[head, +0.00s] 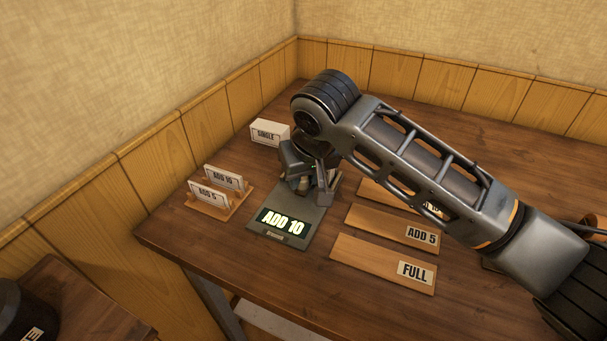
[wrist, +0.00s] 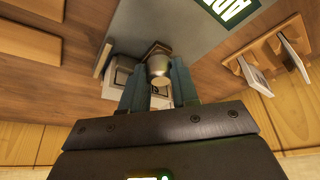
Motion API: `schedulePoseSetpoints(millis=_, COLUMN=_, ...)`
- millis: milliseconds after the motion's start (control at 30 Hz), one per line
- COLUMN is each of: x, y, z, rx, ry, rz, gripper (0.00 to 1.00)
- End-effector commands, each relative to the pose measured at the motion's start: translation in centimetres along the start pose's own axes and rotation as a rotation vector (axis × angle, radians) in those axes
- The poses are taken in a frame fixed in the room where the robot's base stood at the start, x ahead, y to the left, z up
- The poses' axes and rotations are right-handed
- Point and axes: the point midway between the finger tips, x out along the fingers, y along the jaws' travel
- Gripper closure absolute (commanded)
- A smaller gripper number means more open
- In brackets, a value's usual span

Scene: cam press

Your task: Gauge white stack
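A grey gauge plate (head: 257,222) with a lit display reading "ADD 10" (head: 283,222) lies on the table. My gripper (head: 312,187) is low over the back part of this plate, pointing down. In the wrist view, a small pale, rounded piece with a brown part behind it (wrist: 158,68) sits between my two fingers (wrist: 158,82). The fingers are apart, one on each side of it, and I cannot tell whether they press on it. I cannot make out a white stack for certain; my gripper hides the plate's back in the head view.
Wooden boards labelled "ADD 5" (head: 375,226) and "FULL" (head: 370,262) lie right of the gauge, with another partly under my arm. A wooden rack (head: 213,209) holds cards reading "ADD 10" and "ADD 5". A white "SINGLE" block (head: 268,133) stands behind. Walls close the left and back.

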Motion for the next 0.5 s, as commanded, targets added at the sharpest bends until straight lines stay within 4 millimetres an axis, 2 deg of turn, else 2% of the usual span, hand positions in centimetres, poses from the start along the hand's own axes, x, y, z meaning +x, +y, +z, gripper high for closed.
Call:
schedulePoseSetpoints(millis=33, x=-0.01, y=0.01, z=0.0, rx=0.0, ry=0.0, rz=0.0, gripper=0.89)
schedulePoseSetpoints(millis=167, x=-0.01, y=0.02, z=0.0, rx=0.0, ry=0.0, rz=0.0, gripper=1.0)
schedulePoseSetpoints(millis=500, x=-0.07, y=-0.03, z=0.01, rx=0.001, ry=0.0, rz=0.0, gripper=1.0)
